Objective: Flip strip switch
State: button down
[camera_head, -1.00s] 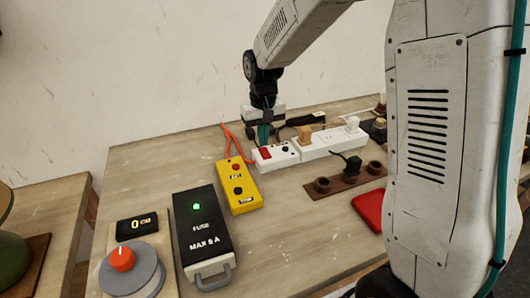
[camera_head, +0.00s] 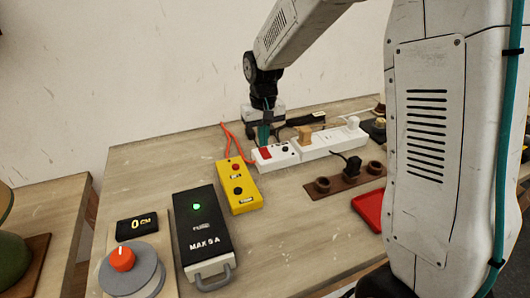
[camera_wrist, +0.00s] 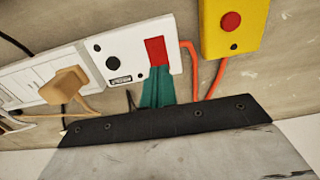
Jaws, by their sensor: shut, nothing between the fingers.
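The white power strip (camera_head: 316,146) lies along the back of the bench. Its red switch (camera_head: 265,154) is at the strip's left end; in the wrist view the red switch (camera_wrist: 156,51) shows up close. My gripper (camera_head: 264,143) points down at that end from behind. In the wrist view my shut teal fingertips (camera_wrist: 158,70) are at the edge of the red switch, with nothing between them. They overlap its lower edge in the picture; I cannot tell whether they touch or press it.
A yellow button box (camera_head: 239,187) stands left of the strip, with an orange cable (camera_head: 232,137) behind it. A black fuse box (camera_head: 203,236) and a grey dial (camera_head: 132,268) are nearer. A brown socket board (camera_head: 340,181) and red tray (camera_head: 370,208) lie in front.

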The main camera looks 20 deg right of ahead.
aim_at(264, 151)
jog(key=shift+f, duration=0.8)
jog(key=shift+r, duration=3.55)
jog(key=shift+s+f, duration=0.15)
jog(key=shift+s, duration=0.15)
jog(key=s+d+r, duration=0.1)
jog(key=s+r, duration=0.1)
jog(key=s, duration=0.8)
jog(key=s+d+r+t, duration=0.1)
jog(key=s+r, duration=0.2)
jog(key=s, duration=0.8)
jog(key=s+d+r, duration=0.1)
jog(key=s+r, duration=0.2)
jog(key=s, duration=0.7)
jog(key=shift+s, duration=0.2)
